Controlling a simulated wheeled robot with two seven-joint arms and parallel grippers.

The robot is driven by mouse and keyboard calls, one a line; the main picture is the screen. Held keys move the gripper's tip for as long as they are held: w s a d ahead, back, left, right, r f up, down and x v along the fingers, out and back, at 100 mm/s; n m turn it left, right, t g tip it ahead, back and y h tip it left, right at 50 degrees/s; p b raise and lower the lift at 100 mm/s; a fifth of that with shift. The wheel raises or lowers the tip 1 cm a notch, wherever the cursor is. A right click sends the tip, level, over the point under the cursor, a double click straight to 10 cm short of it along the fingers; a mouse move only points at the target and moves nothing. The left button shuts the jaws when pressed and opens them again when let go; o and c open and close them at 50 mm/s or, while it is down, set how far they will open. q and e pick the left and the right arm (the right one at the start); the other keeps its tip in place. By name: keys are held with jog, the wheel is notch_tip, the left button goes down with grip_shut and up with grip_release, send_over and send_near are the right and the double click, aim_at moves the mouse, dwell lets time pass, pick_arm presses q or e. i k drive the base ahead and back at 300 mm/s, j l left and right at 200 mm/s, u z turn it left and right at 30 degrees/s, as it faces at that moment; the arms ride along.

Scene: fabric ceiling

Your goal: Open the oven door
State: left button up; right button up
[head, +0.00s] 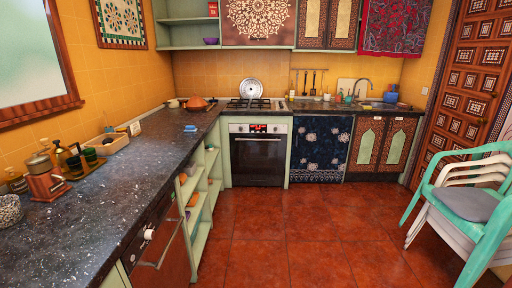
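An oven (258,152) stands under the counter at the back, with a silver front panel, a red lit display and a dark glass door (258,165). Its door looks shut, with a bar handle (257,138) along the top. A second built-in appliance (165,250) with a knob, a handle and a brown front sits under the left counter, near me; its front looks shut and is seen at a steep angle. Neither of my grippers is in view.
The red tiled floor (300,235) is clear up to the back oven. The dark left counter (120,185) and open green shelves (203,185) line the left. Stacked chairs (470,210) stand at the right. A dark patterned curtain (320,150) hangs right of the oven.

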aim_at(251, 154)
jog(key=i, duration=1.5)
jog(key=i+j+z, duration=0.1)
jog(key=i, duration=1.35)
